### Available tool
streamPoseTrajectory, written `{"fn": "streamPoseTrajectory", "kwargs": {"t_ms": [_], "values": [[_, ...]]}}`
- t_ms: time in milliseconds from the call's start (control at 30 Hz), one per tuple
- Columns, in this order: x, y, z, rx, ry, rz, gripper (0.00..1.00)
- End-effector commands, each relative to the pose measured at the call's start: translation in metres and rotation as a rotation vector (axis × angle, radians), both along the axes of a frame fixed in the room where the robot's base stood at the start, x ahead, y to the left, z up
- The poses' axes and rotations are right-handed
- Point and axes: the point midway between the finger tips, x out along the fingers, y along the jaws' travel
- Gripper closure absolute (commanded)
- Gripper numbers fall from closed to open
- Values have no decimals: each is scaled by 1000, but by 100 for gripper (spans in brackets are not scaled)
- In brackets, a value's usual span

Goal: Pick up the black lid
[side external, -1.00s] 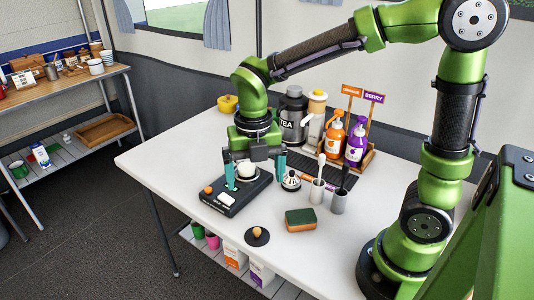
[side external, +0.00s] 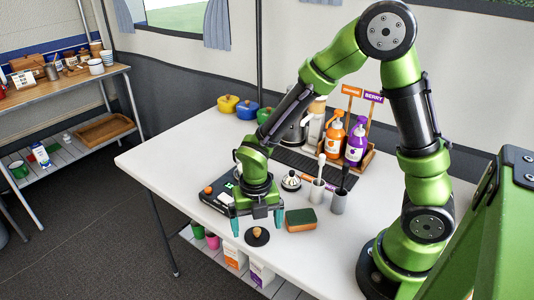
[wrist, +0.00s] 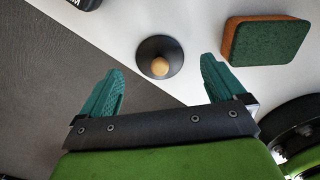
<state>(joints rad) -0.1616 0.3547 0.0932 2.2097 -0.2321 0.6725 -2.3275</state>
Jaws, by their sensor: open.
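The black lid (side external: 249,237) is a small round disc with a tan knob, lying knob up on the white table near its front edge. In the wrist view the lid (wrist: 147,50) shows whole, beyond the fingertips and between their lines. My gripper (side external: 256,228) has teal fingers, pointing down and spread wide. In the wrist view my gripper (wrist: 158,78) is open with nothing between its fingers. In the side view the fingers straddle the lid's line of sight; their exact height above the table is hard to tell.
A green and brown sponge (side external: 300,220) lies just right of the lid. A black scale (side external: 218,195) is behind my gripper, partly hidden. A white and a grey cup (side external: 338,202) stand further back right. The table's front edge is close to the lid.

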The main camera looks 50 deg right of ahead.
Motion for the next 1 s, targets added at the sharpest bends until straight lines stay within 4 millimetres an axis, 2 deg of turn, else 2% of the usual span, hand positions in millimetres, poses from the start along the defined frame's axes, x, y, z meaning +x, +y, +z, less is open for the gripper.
{"fn": "streamPoseTrajectory", "kwargs": {"t_ms": [133,400,800,1000], "values": [[-1,0,-18,0,3,0,3],[0,0,-20,0,0,0,3],[0,0,-20,0,0,0,63],[0,0,-20,0,0,0,64]]}}
